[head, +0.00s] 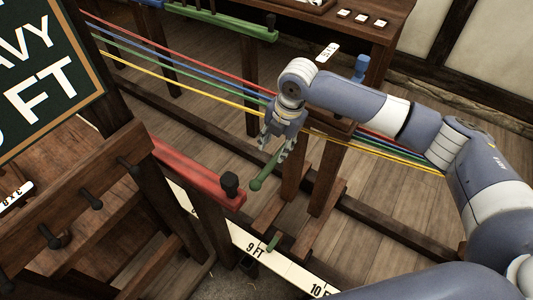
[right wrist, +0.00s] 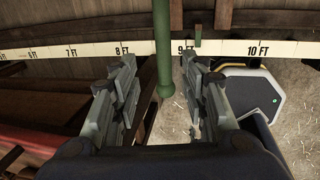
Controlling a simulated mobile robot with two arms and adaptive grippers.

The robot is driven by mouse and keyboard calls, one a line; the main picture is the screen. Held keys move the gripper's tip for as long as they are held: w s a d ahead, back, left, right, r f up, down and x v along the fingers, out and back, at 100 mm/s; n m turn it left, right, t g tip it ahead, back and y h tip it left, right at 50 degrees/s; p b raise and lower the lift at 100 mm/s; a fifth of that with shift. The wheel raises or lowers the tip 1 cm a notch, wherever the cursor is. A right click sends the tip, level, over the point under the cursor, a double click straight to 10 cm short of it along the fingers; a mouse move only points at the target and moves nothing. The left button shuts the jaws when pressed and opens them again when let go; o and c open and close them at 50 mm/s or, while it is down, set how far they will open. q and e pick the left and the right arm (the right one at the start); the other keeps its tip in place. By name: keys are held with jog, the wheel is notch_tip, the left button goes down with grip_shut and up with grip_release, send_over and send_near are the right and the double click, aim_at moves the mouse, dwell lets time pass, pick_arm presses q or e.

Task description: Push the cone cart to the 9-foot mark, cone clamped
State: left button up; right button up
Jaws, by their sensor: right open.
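The cone cart (head: 325,175) is a dark wooden frame standing on the floor, with ropes running to its top. A green handle (head: 266,172) sticks out from it. A green pointer (head: 272,242) low on the cart is at the white footage strip (head: 290,270), just right of the "9 FT" label. The pointer also shows in the right wrist view (right wrist: 198,36). My right gripper (head: 277,147) is open, with the green handle (right wrist: 163,60) between its fingers, which stand apart from it. The cone is mostly hidden behind my right arm. My left gripper is not in view.
Red, blue, green and yellow ropes (head: 190,87) cross from upper left to lower right. A red beam with a black knob (head: 205,180) and a wooden rack with pegs (head: 80,210) stand at left. A table (head: 390,38) is at the back.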

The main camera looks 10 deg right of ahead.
aim_at(269, 167)
jog(key=f, duration=0.3)
jog(key=a+f, duration=0.1)
jog(key=f, duration=0.5)
jog(key=shift+w+a+f, duration=0.2)
jog(key=shift+a+f, duration=0.05)
jog(key=shift+f, duration=0.15)
grip_shut()
